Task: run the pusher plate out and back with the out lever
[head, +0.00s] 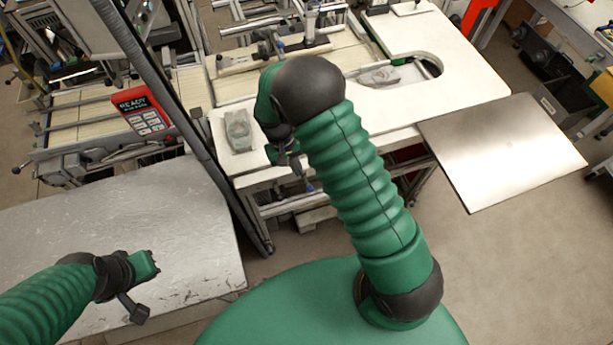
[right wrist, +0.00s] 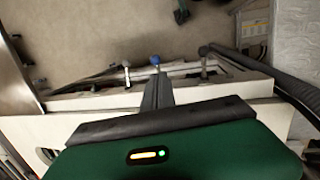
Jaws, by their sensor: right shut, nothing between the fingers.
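My right gripper (head: 297,165) hangs at the front edge of the white machine table (head: 460,85). In the right wrist view the fingers (right wrist: 156,82) are together with nothing between them. A blue-knobbed lever (right wrist: 155,60) shows just past the fingertips; whether they touch cannot be told. A pale-knobbed lever (right wrist: 126,64) stands to its left and a grey-knobbed lever (right wrist: 205,50) to its right. Which one is the out lever is not readable. I cannot pick out the pusher plate for certain. My left gripper (head: 142,290) is over the metal-topped table, its jaws unclear.
A scratched metal table (head: 190,215) fills the left front. A red READY panel (head: 143,112) and a dark slanting hose (head: 165,90) stand left of the machine. A bare steel plate (head: 505,145) juts out at the right. Grey blocks (head: 238,132) lie on the white table.

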